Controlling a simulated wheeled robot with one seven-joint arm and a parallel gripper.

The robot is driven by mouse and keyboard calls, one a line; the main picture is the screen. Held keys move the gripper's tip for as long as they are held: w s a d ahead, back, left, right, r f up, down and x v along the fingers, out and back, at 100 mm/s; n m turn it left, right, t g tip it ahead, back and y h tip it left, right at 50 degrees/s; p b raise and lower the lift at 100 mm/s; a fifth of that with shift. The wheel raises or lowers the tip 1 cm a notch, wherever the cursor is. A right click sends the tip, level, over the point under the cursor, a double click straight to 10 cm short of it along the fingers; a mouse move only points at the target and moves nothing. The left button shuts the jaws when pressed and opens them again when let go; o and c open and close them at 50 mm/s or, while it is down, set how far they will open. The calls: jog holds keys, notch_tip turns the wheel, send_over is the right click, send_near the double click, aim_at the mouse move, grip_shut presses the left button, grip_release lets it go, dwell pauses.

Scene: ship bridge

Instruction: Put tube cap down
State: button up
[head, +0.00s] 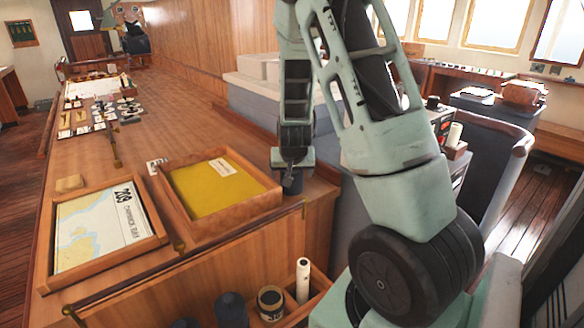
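My gripper (291,180) points down over the right end of the wooden counter, to the right of the tray with the yellow folder. A small dark, cylinder-like piece, seemingly the tube cap (296,185), shows at its fingertips. My gripper looks shut on it, though the fingers are small and partly dark. The cap is at or just above the counter top; I cannot tell whether it touches. My arm fills the middle right of the view.
A wooden tray (252,206) holds a yellow folder (213,188); a framed chart (98,228) lies left of it. Below the counter edge, an open compartment holds a white roll (302,281), a jar (271,303) and dark cylinders (230,309). Grey-white steps (258,100) stand behind my gripper.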

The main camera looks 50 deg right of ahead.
jog(key=p+v, duration=0.4)
jog(key=v, duration=0.8)
jog(key=a+n+g+y, duration=0.1)
jog(key=a+n+y, duration=0.55)
jog(key=a, duration=1.85)
jog(key=s+a+r+n+g, duration=0.1)
jog(key=s+a+r+n, duration=0.1)
jog(key=s+a+n, duration=0.3)
jog(key=s+a+r+n+g+h, duration=0.1)
jog(key=s+a+r+n+g, duration=0.1)
jog(key=s+a+n, duration=0.3)
jog(key=s+a, duration=0.4)
jog(key=s, duration=0.4)
jog(key=shift+s+a+n+g, duration=0.15)
jog(key=shift+a+n+g, duration=0.1)
jog(key=shift+n+g, duration=0.1)
jog(key=shift+f, duration=0.1)
